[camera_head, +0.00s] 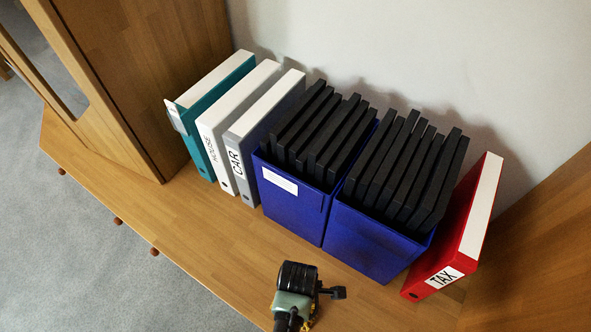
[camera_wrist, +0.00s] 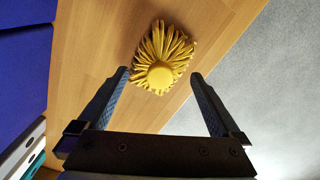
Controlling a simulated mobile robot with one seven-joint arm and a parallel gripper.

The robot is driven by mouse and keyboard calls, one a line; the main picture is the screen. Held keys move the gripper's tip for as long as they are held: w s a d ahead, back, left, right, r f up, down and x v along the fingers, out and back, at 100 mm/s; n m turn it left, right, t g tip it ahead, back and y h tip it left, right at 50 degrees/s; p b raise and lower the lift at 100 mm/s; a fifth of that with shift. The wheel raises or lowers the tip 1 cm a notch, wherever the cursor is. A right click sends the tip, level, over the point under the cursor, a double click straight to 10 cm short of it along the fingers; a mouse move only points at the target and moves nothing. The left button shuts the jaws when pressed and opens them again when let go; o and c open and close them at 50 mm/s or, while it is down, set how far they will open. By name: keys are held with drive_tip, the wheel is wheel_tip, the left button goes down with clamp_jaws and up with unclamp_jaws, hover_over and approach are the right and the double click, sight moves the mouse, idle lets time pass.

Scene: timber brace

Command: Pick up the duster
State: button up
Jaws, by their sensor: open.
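The duster (camera_wrist: 163,50) is a yellow, shaggy fringed head with a round yellow knob (camera_wrist: 160,75) facing the wrist camera. It lies on the wooden surface near its edge. My gripper (camera_wrist: 160,73) is open, with one fingertip on either side of the knob in the wrist view. The fringe reaches beyond the fingertips, and I see no grip on it. In the head view, my arm's end stands at the bottom centre and hides most of this spot. A bit of yellow (camera_head: 314,312) shows beside it there.
Blue boxes (camera_head: 370,245) of black folders stand behind my arm. A red TAX binder (camera_head: 430,276) leans at their right. White and teal binders (camera_head: 208,150) stand left, by a wooden cabinet (camera_head: 140,80). The wooden top (camera_head: 150,215) is clear at front left; grey carpet (camera_head: 60,260) lies beyond its edge.

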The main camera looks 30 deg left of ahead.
wheel_tip(320, 180, down, 5)
drive_tip(key=b, duration=0.2)
drive_tip(key=shift+s+a+r+b, duration=0.1)
drive_tip(key=shift+a+r+b, duration=0.05)
drive_tip(key=shift+b, duration=0.15)
drive_tip(key=shift+r, duration=0.1)
drive_tip(key=c, duration=1.2)
wheel_tip(320, 180, up, 10)
drive_tip(key=p, duration=0.5)
drive_tip(key=shift+c, duration=0.2)
drive_tip(key=o, duration=0.9)
drive_tip(key=c, duration=0.6)
drive_tip(key=shift+o, duration=0.2)
